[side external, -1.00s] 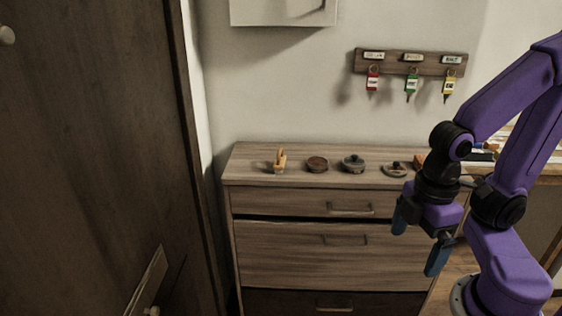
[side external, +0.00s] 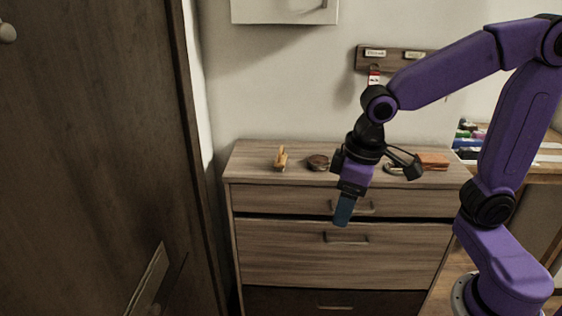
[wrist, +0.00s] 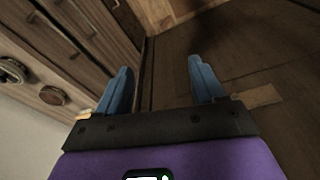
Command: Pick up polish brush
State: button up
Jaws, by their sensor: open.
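A small tan wooden piece (side external: 281,158) stands at the left of the dresser top; it may be the polish brush, but it is too small to be sure. A tan piece, apparently the same one, shows partly in the wrist view (wrist: 84,114), beside the left finger. My gripper (side external: 343,212) is open and empty, pointing down in front of the dresser's upper drawers, right of the tan piece and lower than it. Its two blue fingers stand apart in the wrist view (wrist: 160,66). My wrist hides part of the dresser top.
A round brown tin (side external: 317,162) lies right of the tan piece. A dark door (side external: 90,150) stands at the left. Drawer handles (side external: 346,239) jut out below my gripper.

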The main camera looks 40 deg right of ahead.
jog(key=w+d+r+m+t, duration=0.25)
jog(key=w+m, duration=0.55)
jog(key=w, duration=0.8)
jog(key=m+h, duration=0.3)
jog(key=m, duration=0.5)
send_near(283, 158)
jog(key=x, duration=0.9)
jog(key=shift+w+d+r, duration=0.1)
jog(key=shift+w+d, duration=0.05)
jog(key=shift+w, duration=0.2)
jog(key=c, duration=1.1)
